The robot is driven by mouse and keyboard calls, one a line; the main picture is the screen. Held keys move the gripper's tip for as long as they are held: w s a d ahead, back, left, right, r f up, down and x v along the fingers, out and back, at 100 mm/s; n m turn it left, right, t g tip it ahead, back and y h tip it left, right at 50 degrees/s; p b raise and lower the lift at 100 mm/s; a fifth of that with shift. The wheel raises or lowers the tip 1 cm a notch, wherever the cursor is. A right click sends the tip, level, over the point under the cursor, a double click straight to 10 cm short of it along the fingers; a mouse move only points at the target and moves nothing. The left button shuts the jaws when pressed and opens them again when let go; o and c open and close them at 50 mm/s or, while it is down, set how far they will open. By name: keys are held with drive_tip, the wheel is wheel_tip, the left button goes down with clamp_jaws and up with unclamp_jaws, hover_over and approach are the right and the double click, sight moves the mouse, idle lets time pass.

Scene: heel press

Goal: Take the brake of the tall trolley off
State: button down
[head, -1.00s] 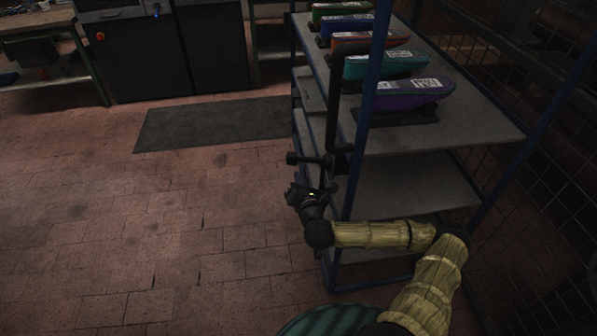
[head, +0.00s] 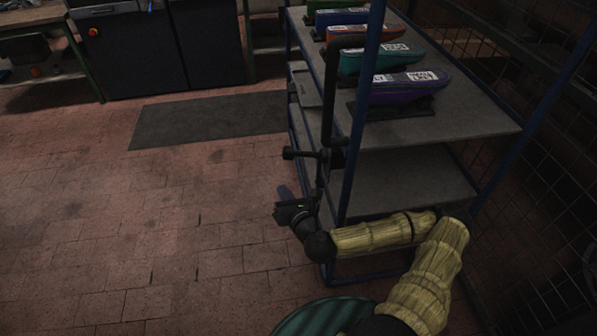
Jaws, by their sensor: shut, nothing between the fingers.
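The tall trolley (head: 345,190) is a blue-framed rack with grey shelves, standing right of centre. A black upright bar (head: 328,105) runs down its near left side. Near the bar's lower end, a black lever with a round knob (head: 288,153) sticks out level to the left; I cannot tell for sure that it is the brake. My gripper (head: 284,200) is below the knob, left of the trolley's near post, apart from the knob. It is shut and empty, and its fingertips are small and dark. The trolley's wheels do not show clearly.
Colored shoe-like forms on dark bases, such as a purple one (head: 405,88), stand on the top shelf. A dark mat (head: 205,120) lies on the brick floor, before a dark cabinet (head: 130,55). A wire mesh fence (head: 555,190) is at right. The floor left of the trolley is clear.

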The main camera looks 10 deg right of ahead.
drive_tip(key=s+a+f+n+g+y, duration=0.25)
drive_tip(key=s+f+n+g, duration=0.2)
drive_tip(key=n, duration=0.75)
drive_tip(key=s+a+f+n+g+y, duration=0.1)
drive_tip(key=s+a+f+n+g, duration=0.35)
drive_tip(key=n, duration=0.75)
drive_tip(key=s+d+r+n+g+h, duration=0.1)
drive_tip(key=s+d+r+n+h, duration=0.1)
drive_tip(key=r, duration=0.5)
drive_tip(key=s+d+r+n+g+h, duration=0.1)
drive_tip(key=s+d+r+n+h, duration=0.1)
drive_tip(key=d+r+n, duration=0.3)
drive_tip(key=s+d+r+n+g+h, duration=0.2)
drive_tip(key=r+n, duration=0.4)
drive_tip(key=r, duration=0.3)
drive_tip(key=shift+s+d+h, duration=0.45)
drive_tip(key=shift+s+d, duration=0.75)
drive_tip(key=shift+d, duration=0.05)
drive_tip(key=shift+d, duration=0.1)
